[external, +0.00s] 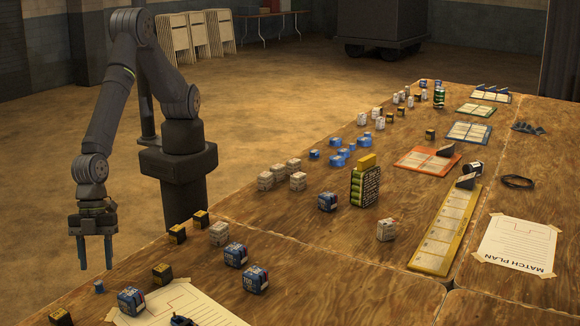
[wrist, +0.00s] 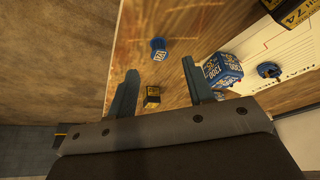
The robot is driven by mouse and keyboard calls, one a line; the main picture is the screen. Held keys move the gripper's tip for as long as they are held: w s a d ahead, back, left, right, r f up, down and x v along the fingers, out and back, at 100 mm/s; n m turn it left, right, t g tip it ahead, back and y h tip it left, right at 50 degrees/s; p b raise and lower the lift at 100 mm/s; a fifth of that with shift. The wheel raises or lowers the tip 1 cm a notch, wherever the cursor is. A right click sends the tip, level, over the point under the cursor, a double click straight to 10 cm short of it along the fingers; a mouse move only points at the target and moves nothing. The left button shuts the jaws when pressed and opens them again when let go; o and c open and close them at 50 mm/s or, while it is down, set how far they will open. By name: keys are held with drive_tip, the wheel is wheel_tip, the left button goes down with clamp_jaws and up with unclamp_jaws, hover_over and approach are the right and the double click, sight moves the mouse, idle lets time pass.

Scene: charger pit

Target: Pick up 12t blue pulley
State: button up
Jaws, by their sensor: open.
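A small blue piece with a white label (external: 98,287) stands on the wooden table near its left edge. It also shows in the wrist view (wrist: 158,48), just beyond the fingertips; its label is too small to read. A second small blue toothed piece (wrist: 269,71) lies on the paper at the right of the wrist view and partly shows at the bottom of the external view (external: 181,321). I cannot tell tooth counts. My gripper (external: 96,267) points down, open and empty, above the table edge; its fingers (wrist: 159,68) are apart and not touching anything.
A blue box (wrist: 222,70) is close to the right finger in the wrist view. A small black and yellow box (wrist: 152,97) shows between the fingers, lower on the table. More blue boxes (external: 235,254) and white boxes (external: 219,233) stand nearby. Floor lies left of the table edge.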

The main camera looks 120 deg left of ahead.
sight(98, 282)
drive_tip(key=shift+x, duration=2.25)
drive_tip(key=shift+s+a, duration=0.1)
clamp_jaws()
